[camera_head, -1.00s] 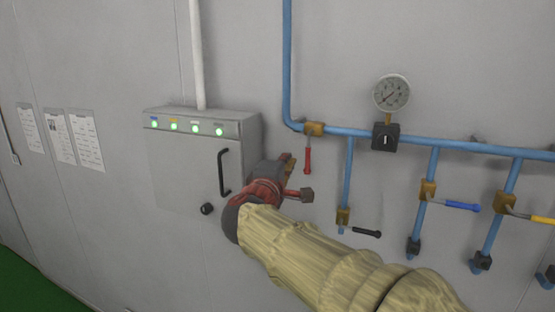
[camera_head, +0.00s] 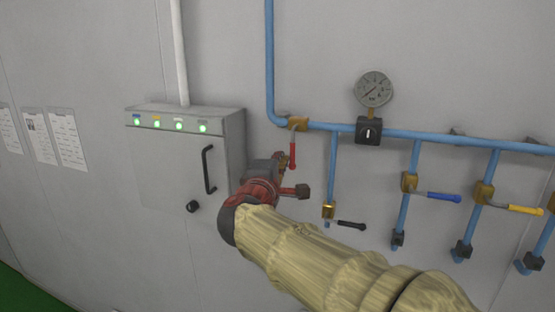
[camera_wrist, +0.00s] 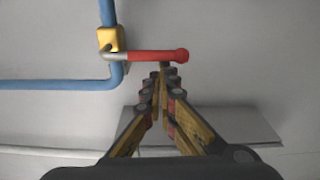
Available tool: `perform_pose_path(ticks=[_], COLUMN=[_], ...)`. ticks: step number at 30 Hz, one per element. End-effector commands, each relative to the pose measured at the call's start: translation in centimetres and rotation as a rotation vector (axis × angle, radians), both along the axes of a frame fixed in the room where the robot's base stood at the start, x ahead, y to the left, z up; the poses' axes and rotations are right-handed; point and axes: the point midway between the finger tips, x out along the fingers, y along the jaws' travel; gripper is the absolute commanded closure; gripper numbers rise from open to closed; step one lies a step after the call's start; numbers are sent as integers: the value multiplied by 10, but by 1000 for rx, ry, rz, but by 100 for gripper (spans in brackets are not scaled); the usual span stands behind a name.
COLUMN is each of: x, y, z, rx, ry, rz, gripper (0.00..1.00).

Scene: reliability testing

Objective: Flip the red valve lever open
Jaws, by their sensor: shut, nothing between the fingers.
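The red valve lever (camera_head: 293,154) hangs down from its brass-yellow valve body (camera_head: 299,124) on the blue pipe, just right of the pipe's bend. It also shows in the wrist view (camera_wrist: 155,56), lying across the picture just beyond my fingertips. My gripper (camera_head: 283,158) is beside the lever, on its left in the head view. In the wrist view my gripper (camera_wrist: 160,70) has its fingertips together with nothing between them, near the round end of the lever. I cannot tell whether they touch it.
A grey control box (camera_head: 170,160) with green lights and a black handle stands left of my gripper. A pressure gauge (camera_head: 374,88) is above the pipe. Black (camera_head: 350,225), blue (camera_head: 444,197) and yellow (camera_head: 525,210) levers sit on branch pipes to the right.

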Motion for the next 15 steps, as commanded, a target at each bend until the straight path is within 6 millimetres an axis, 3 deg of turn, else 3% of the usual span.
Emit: perform_pose_path(ticks=[15], x=[-3], y=[-8], z=[-1], rx=[-94], ry=[33], rz=[-2], gripper=[100])
